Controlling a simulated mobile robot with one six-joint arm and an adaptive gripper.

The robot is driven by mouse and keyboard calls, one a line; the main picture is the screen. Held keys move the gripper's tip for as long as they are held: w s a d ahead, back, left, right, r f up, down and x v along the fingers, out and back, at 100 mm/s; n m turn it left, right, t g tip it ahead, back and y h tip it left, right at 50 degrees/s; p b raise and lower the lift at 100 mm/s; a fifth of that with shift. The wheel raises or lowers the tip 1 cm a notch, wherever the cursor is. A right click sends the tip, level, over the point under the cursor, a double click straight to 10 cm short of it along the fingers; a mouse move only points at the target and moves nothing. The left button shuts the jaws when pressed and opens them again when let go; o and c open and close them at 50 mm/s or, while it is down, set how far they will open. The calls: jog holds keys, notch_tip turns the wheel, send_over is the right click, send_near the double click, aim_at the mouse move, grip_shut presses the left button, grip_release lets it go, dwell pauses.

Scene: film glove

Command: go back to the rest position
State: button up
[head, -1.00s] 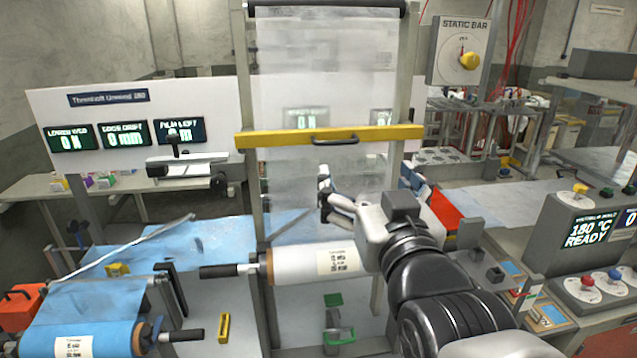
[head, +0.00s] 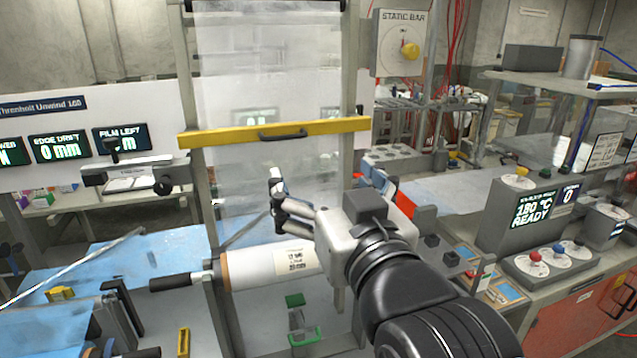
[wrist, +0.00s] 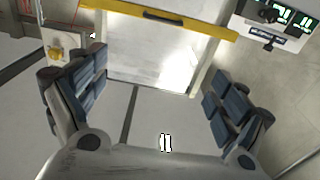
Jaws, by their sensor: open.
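My gripper (head: 335,195) is in the middle of the head view, in front of the hanging clear film (head: 265,60). Its fingers are spread apart with nothing between them. In the wrist view the gripper (wrist: 155,110) shows its blue-padded fingers wide apart on both sides, with pale floor and the film frame beyond. The white film roll (head: 270,268) lies across the frame, left of and below my gripper; my wrist hides its right end.
A yellow bar (head: 275,131) with a dark handle crosses the film frame. A control box (head: 515,215) reading 180 °C READY and a panel with coloured knobs (head: 545,262) stand at the right. A blue sheet (head: 150,260) covers the left bench.

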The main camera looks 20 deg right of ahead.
jog(key=shift+f, duration=0.1)
dwell(0.4)
jog(key=s+f+g, duration=0.4)
jog(key=f+g, duration=0.2)
jog(key=f, duration=0.7)
jog(key=s+f+g, duration=0.8)
jog(key=s+f, duration=0.3)
jog(key=s, duration=0.1)
dwell(1.0)
